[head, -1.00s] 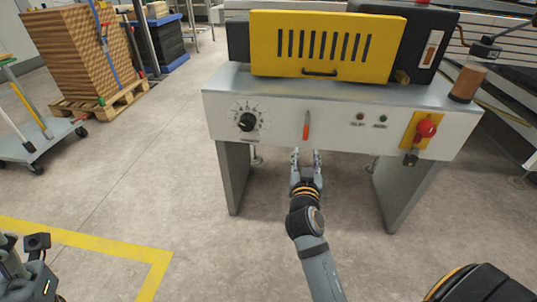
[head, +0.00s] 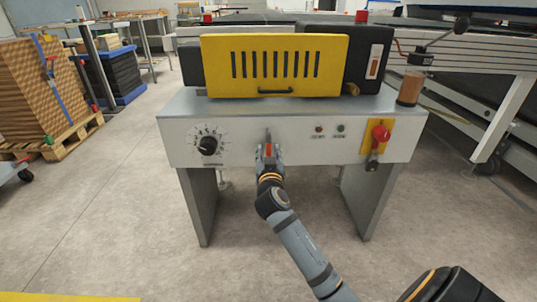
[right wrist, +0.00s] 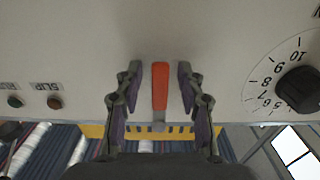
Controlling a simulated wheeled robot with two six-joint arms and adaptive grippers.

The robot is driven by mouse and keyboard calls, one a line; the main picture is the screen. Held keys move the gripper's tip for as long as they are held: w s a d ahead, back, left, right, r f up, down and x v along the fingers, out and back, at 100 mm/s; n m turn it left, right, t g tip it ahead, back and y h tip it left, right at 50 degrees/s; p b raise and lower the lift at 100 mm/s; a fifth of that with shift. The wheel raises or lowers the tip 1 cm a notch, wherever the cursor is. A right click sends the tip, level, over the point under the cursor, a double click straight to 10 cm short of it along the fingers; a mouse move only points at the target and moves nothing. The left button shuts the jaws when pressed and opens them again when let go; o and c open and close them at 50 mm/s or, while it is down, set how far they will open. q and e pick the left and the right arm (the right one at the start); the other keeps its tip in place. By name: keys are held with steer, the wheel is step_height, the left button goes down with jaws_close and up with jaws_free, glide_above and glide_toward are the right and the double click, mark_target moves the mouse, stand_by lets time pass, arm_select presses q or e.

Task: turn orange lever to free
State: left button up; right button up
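The orange lever (head: 268,149) stands upright on the white front panel of the machine, between the black dial and the small indicator lights. In the right wrist view the orange lever (right wrist: 160,84) lies between the two fingers, with a gap on each side. My right gripper (head: 268,153) is at the panel with its fingers around the lever; it also shows in the right wrist view (right wrist: 160,92), open and not touching the lever. My left gripper is not in the head view now.
The black dial (head: 208,145) is left of the lever. A red knob (head: 381,133) on a yellow plate is to the right. The yellow guard (head: 275,65) with a handle sits above on the machine. The floor (head: 110,230) before the machine is mostly clear.

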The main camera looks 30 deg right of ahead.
steer(key=shift+c, duration=0.2)
jaws_close()
stand_by(0.3)
